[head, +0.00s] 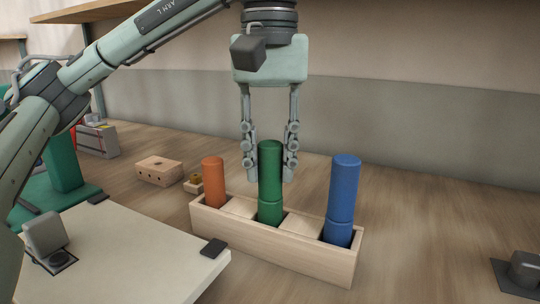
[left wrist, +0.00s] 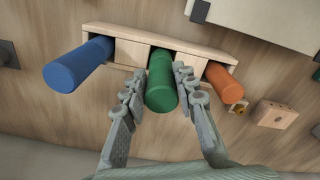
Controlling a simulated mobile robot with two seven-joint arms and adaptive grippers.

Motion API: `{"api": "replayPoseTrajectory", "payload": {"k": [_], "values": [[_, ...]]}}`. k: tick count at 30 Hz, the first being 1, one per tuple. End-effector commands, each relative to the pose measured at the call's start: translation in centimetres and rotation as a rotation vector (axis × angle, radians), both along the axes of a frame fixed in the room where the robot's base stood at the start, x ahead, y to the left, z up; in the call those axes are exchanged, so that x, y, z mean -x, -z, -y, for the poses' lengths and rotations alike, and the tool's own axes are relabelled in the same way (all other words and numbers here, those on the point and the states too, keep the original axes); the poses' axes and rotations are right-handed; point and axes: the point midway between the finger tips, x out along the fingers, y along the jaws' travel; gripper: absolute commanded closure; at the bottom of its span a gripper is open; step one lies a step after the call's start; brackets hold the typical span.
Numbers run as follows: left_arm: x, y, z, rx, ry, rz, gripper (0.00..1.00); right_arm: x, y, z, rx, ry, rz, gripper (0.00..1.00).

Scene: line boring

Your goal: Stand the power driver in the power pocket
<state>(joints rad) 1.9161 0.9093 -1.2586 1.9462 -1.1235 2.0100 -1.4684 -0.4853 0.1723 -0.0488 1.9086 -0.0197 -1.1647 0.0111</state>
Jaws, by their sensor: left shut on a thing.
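A long wooden rack (head: 270,250) with three pockets stands on the table. My left gripper (head: 269,176) points down over its middle and is shut on the green driver (head: 270,160). The green driver is upright, its lower end inside the middle pocket; whether it touches the pocket floor is hidden. The orange driver (head: 213,182) stands in the left pocket and the blue driver (head: 342,195) in the right pocket. In the left wrist view the green driver (left wrist: 161,85) lies between the fingers. No label shows which is the power driver. My right gripper is out of view.
A pale board (head: 140,255) with dark clamps lies left of the rack, near its left end. A drilled wooden block (head: 159,170) and a small brass-coloured piece (head: 195,182) lie behind. A dark fixture (head: 524,268) sits at far right.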

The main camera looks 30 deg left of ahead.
Motion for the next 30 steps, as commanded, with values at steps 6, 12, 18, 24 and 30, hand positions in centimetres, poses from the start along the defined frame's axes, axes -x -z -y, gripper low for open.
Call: {"api": "replayPoseTrajectory", "payload": {"k": [6, 12, 18, 24, 30], "values": [[-0.01, 0.63, -0.01, 0.001, -0.001, 0.000, 1.00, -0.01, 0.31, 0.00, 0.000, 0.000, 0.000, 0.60], [0.00, 0.55, -0.01, 0.001, 0.000, 0.000, 0.48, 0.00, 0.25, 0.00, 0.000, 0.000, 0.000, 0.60], [0.00, 0.57, -0.01, 0.000, 0.000, 0.000, 0.48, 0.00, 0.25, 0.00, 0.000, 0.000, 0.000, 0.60], [0.01, 0.61, 0.00, 0.000, 0.000, -0.001, 0.25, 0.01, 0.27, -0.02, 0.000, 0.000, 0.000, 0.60], [0.01, 0.60, 0.00, 0.000, 0.000, 0.000, 0.01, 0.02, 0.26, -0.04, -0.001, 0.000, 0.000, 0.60]]}}
